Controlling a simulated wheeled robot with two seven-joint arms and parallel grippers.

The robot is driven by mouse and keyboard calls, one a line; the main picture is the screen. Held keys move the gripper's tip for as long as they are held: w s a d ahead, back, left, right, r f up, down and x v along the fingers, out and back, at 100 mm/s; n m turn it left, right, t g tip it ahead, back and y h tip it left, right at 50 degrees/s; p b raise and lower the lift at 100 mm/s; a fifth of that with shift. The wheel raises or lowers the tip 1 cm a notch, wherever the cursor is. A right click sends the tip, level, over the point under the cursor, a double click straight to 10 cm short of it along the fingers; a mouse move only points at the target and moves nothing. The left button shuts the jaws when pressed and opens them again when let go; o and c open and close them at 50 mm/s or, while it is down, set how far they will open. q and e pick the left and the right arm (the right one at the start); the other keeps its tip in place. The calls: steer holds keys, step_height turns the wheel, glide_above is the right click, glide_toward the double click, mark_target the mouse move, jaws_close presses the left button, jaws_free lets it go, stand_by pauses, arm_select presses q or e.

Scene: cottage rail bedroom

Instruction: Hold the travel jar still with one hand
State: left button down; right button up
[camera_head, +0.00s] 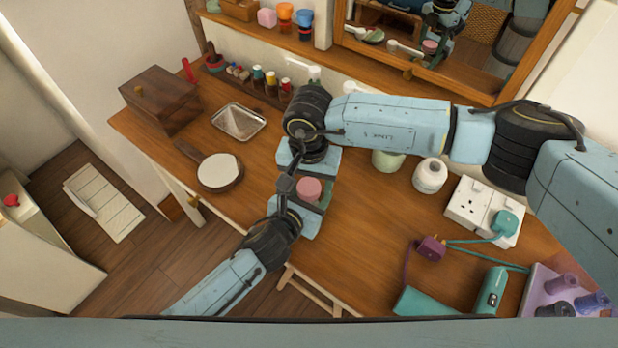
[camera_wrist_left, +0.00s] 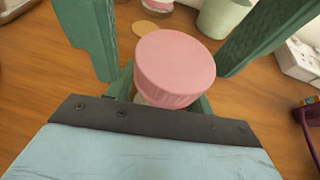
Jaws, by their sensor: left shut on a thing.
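The travel jar (camera_head: 309,189) has a round pink lid and stands near the front edge of the wooden table. The left wrist view shows its lid (camera_wrist_left: 176,66) close up, with the pale body mostly hidden underneath. My left gripper (camera_head: 306,204) comes in from the lower left and is shut on the jar, with green finger parts on both sides below the lid. My right gripper (camera_head: 308,180) reaches in from the far side, above the jar. Its two green fingers, seen in the left wrist view (camera_wrist_left: 168,76), stand wide apart on either side of the lid, apparently not touching it.
A wooden-handled round mirror (camera_head: 220,171), metal tray (camera_head: 239,121) and wooden box (camera_head: 163,98) lie to the left. A green cup (camera_head: 387,159), white pot (camera_head: 430,175), socket block (camera_head: 470,203) and purple plug (camera_head: 431,248) are right. A wall mirror stands behind.

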steer(key=c, duration=1)
steer(key=shift+o, duration=0.2)
steer(key=m, duration=0.6)
steer(key=o, duration=1.1)
steer(key=shift+r, duration=2.25)
steer(key=shift+c, duration=0.5)
